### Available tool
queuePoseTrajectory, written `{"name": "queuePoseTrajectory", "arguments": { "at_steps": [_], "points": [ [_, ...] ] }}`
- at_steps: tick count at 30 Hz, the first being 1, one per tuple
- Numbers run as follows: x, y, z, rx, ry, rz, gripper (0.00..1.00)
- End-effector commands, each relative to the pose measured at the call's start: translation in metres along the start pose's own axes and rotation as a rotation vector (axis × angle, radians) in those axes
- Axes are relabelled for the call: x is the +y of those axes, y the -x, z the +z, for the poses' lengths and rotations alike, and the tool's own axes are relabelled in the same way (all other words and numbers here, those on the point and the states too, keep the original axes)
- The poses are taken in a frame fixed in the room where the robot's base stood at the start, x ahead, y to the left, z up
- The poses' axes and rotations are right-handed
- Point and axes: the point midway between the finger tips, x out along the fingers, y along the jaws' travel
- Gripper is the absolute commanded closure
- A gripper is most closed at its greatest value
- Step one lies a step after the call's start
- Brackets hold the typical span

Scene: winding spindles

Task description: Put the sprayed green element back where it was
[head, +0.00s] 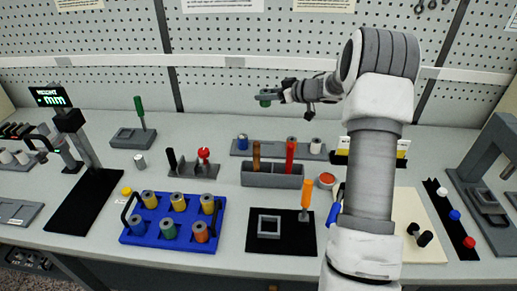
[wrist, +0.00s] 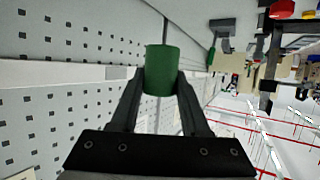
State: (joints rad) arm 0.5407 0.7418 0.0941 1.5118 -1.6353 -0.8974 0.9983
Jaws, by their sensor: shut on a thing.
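My gripper (head: 272,96) is shut on the green element (wrist: 161,71), a short green cylinder, and holds it in the air in front of the pegboard. The green element also shows in the head view (head: 265,101), above the grey back rack (head: 267,150). A blue tray (head: 160,247) at the front left holds several cylinders, including a teal-green one (head: 168,229).
A grey bin (head: 272,181) with upright brown and red handles stands in front of the back rack. A black mat (head: 264,246) with a square frame and an orange-handled tool (head: 306,194) lies at the front. A height gauge (head: 71,121) stands left. My arm hides part of the right side.

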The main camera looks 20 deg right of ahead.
Motion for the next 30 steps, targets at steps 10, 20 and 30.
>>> {"name": "queuePoseTrajectory", "arguments": {
  "at_steps": [10, 20, 30],
  "points": [
    [0.0, -0.029, 0.072, -0.001, -0.002, 0.001, 1.0],
    [0.0, -0.041, 0.103, -0.002, -0.006, 0.0, 1.0],
    [0.001, -0.057, 0.141, -0.002, -0.003, 0.001, 1.0]
  ]
}}
